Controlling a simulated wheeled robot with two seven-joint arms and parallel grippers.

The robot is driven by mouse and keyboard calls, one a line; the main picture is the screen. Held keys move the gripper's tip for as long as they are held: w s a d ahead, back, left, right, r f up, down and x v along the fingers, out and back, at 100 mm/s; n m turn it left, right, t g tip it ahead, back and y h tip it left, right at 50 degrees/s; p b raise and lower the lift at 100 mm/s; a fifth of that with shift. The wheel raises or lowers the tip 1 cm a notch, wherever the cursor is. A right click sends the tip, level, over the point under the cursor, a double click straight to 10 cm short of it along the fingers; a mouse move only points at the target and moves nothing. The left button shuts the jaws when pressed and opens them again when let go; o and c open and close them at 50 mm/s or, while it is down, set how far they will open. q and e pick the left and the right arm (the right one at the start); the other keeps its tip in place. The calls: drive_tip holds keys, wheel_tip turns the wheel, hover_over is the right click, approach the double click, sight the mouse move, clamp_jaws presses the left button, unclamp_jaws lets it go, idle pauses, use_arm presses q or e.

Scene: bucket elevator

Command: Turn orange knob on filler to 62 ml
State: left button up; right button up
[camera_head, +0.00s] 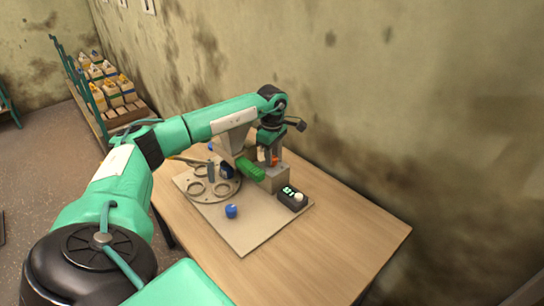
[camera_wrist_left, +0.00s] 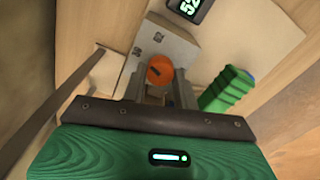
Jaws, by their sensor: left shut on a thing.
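The orange knob (camera_head: 274,160) is on the grey-beige filler box (camera_head: 274,179) on the table. In the left wrist view the round orange knob (camera_wrist_left: 160,68), with a dark mark on its face, sits between the fingertips. My left gripper (camera_head: 270,152) reaches down over the box, and in the wrist view its jaws (camera_wrist_left: 160,82) are shut on the knob. A black display box (camera_head: 292,197) with glowing digits stands beside the filler; in the wrist view the display (camera_wrist_left: 188,8) is cut by the top edge and its digits look like 52, hard to read. My right gripper is not in view.
A green ribbed part (camera_head: 250,169) lies close to the gripper. A round plate with rings (camera_head: 207,187) and a blue piece (camera_head: 231,211) are on the board. The front of the table (camera_head: 330,250) is clear.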

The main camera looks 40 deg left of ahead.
use_arm(q)
drive_tip(key=m, duration=0.3)
drive_tip(key=shift+w+m+b, duration=0.1)
drive_tip(key=shift+m+b, duration=0.3)
drive_tip(key=shift+m, duration=2)
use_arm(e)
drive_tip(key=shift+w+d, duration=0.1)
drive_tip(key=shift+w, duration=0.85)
